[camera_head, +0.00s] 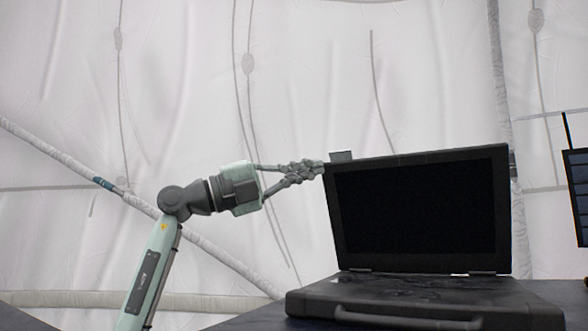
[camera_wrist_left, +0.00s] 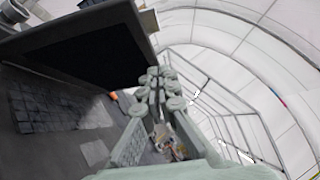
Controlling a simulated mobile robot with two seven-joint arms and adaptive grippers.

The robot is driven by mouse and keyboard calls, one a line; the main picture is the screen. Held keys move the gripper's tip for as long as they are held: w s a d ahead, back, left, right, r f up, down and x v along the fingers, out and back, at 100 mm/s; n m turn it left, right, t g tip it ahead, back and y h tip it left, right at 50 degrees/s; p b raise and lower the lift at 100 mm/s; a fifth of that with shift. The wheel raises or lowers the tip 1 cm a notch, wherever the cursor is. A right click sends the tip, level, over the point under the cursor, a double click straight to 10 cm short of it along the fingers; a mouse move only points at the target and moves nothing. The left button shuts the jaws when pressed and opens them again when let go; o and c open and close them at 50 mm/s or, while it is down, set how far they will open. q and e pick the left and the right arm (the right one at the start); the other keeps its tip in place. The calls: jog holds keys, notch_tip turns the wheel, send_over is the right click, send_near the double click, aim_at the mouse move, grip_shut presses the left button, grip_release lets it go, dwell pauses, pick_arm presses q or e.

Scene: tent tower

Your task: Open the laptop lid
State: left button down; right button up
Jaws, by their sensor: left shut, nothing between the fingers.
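The laptop (camera_head: 415,210) stands on a dark table with its lid raised to roughly upright. Its black screen faces me and its base lies flat, with a handle at the front edge. My left gripper (camera_head: 318,168) is shut and empty at the upper left corner of the lid; I cannot tell whether it touches the lid. In the left wrist view the shut fingers (camera_wrist_left: 160,85) are beside the edge of the dark screen (camera_wrist_left: 85,45), with the keyboard (camera_wrist_left: 45,105) below it. My right gripper is not in view.
The dark table (camera_head: 255,319) shows to the left of the laptop base. Another screen (camera_head: 578,185) stands at the right edge. White tent walls (camera_head: 200,70) with poles are behind. The air left of the laptop is clear apart from my left arm.

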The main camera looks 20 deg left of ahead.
pick_arm(q)
jog(key=w+d+r+p, duration=0.1)
jog(key=w+d+r, duration=0.2)
jog(key=w, duration=0.3)
jog(key=shift+w+d+r+p, duration=0.15)
jog(key=shift+w+d+p, duration=0.15)
jog(key=shift+d+p, duration=0.1)
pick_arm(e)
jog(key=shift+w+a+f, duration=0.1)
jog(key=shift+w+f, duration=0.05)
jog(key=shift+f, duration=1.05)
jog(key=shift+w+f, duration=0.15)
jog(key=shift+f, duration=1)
pick_arm(q)
jog(key=shift+r, duration=0.15)
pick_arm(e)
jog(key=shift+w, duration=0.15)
